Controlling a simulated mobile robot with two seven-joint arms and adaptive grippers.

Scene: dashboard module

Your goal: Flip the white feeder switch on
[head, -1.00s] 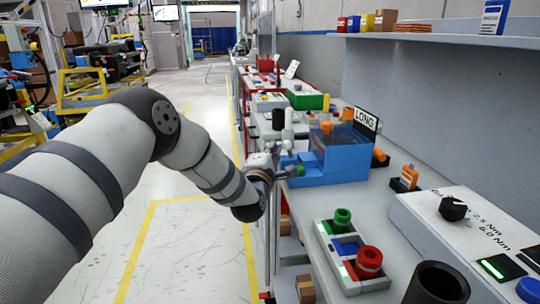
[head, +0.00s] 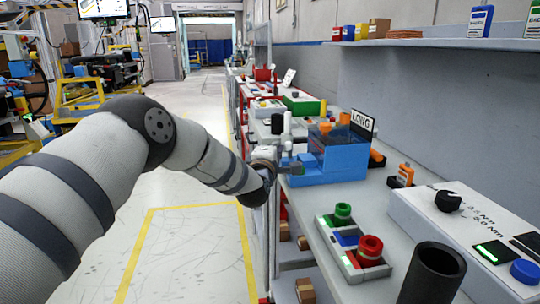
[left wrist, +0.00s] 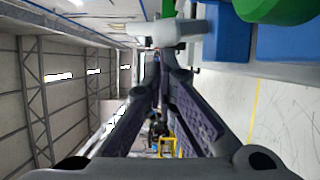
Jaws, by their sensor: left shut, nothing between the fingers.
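The blue feeder box (head: 345,167) with a "LONG" sign (head: 362,120) stands on the bench in the head view. In the left wrist view my shut fingers (left wrist: 160,62) point at a white piece (left wrist: 153,33), which seems to be the switch. Blue (left wrist: 228,32) and green (left wrist: 275,10) parts show beside it. I cannot tell whether my fingertips touch the white piece, or its position. My right gripper is not in view.
A tray with green and red rings (head: 368,250) and a dark cup (head: 432,273) stand on the near bench. A white box with a black knob (head: 448,200) is at the right. The aisle floor (head: 185,245) left of the bench is clear.

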